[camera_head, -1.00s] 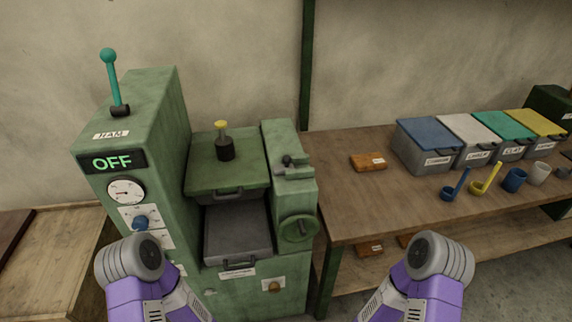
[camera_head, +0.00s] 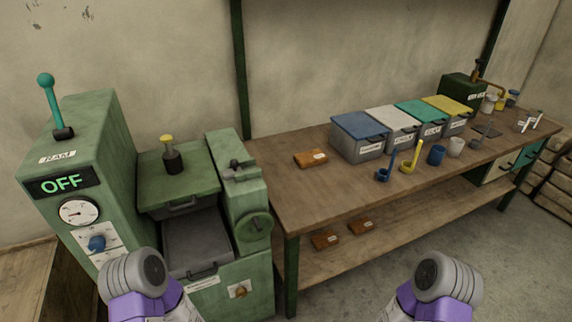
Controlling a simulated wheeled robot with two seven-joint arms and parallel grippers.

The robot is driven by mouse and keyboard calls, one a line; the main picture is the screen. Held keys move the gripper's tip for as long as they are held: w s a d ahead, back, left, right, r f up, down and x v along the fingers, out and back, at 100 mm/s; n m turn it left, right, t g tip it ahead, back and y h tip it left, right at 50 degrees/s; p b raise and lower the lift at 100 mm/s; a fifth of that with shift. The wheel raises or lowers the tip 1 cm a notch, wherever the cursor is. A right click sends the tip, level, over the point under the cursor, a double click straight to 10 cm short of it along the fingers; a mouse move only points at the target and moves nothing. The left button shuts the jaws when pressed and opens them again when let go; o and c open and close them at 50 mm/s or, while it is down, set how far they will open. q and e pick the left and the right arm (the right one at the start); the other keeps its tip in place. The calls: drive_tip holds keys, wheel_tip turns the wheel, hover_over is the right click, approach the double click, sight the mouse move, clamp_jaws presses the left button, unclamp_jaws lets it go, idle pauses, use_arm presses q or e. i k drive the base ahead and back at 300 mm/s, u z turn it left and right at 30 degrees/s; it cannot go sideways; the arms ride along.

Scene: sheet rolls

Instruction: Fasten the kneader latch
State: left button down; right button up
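The green kneader (camera_head: 100,140) stands at the left, with a display reading OFF and a teal lever on top. Its lid (camera_head: 185,183) carries a black post with a yellow knob (camera_head: 167,150). A small dark latch-like part (camera_head: 236,168) sits on top of the narrow right housing. A grey tray (camera_head: 196,245) shows below the lid. My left arm end (camera_head: 145,272) is in front of the kneader at the lower left, and my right arm end (camera_head: 440,277) is over the floor at the lower right. No fingers show on either arm.
A wooden workbench (camera_head: 290,200) stands right of the kneader. It bears lidded bins (camera_head: 360,135), a blue ladle (camera_head: 384,174), a yellow ladle (camera_head: 411,158), cups (camera_head: 436,155) and an orange block (camera_head: 310,159). More blocks lie on its lower shelf.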

sight(226, 174)
drive_tip(key=z, duration=0.35)
drive_tip(key=k, duration=0.35)
drive_tip(key=z, duration=0.7)
drive_tip(key=i, duration=0.7)
drive_tip(key=u, duration=0.45)
drive_tip(key=i, duration=0.7)
drive_tip(key=u, duration=0.8)
